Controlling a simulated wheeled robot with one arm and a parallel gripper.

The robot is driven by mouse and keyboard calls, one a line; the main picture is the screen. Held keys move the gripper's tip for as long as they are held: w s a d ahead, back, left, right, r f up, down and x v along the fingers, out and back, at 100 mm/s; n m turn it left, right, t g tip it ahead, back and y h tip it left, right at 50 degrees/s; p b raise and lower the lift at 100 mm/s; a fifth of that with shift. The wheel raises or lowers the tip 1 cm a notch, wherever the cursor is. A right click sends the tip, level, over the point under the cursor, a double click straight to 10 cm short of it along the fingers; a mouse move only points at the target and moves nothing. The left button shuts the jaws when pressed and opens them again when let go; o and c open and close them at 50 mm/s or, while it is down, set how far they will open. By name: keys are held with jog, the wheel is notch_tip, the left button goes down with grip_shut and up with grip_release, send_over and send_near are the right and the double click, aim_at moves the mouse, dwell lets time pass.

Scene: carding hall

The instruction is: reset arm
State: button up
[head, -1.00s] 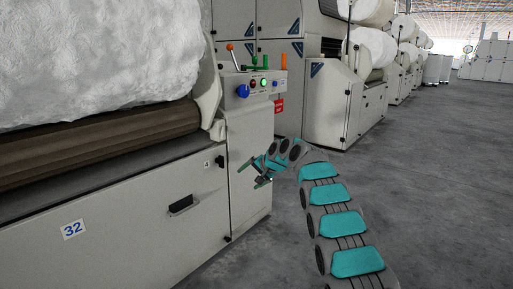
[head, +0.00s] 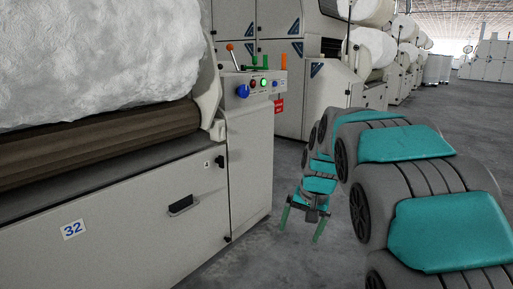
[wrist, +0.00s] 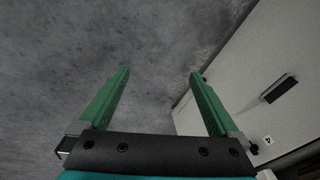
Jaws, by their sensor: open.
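My gripper (head: 302,222) hangs low in the head view, to the right of the carding machine's control cabinet (head: 250,165) and over the grey floor. Its two green fingers point down and stand apart, with nothing between them. In the wrist view my gripper (wrist: 158,85) also shows open and empty, with bare concrete floor (wrist: 150,40) beyond the fingers. My teal and grey arm curves from the lower right of the head view to the gripper.
The carding machine marked 32 (head: 120,215) fills the left, with a white fibre roll (head: 95,60) on it. Its panel carries a blue knob (head: 242,91), lights and an orange-topped lever (head: 230,50). More machines (head: 335,100) stand behind. The aisle floor (head: 455,125) at right is clear.

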jog(key=s+d+f+n+g+h, duration=0.1)
jog(key=s+f, duration=0.2)
jog(key=s, duration=1)
jog(key=s+d+f+n+g, duration=0.1)
jog(key=s+f+g, duration=0.1)
jog(key=s, duration=1)
jog(key=s+d+f+n+g+h, duration=0.1)
jog(key=s+d+f+n, duration=0.15)
jog(key=s, duration=1.05)
notch_tip(320, 180, up, 14)
jog(key=p, duration=1.4)
jog(key=shift+w+a+r+m, duration=0.2)
jog(key=shift+a+r+m, duration=0.05)
jog(key=shift+a+m, duration=0.2)
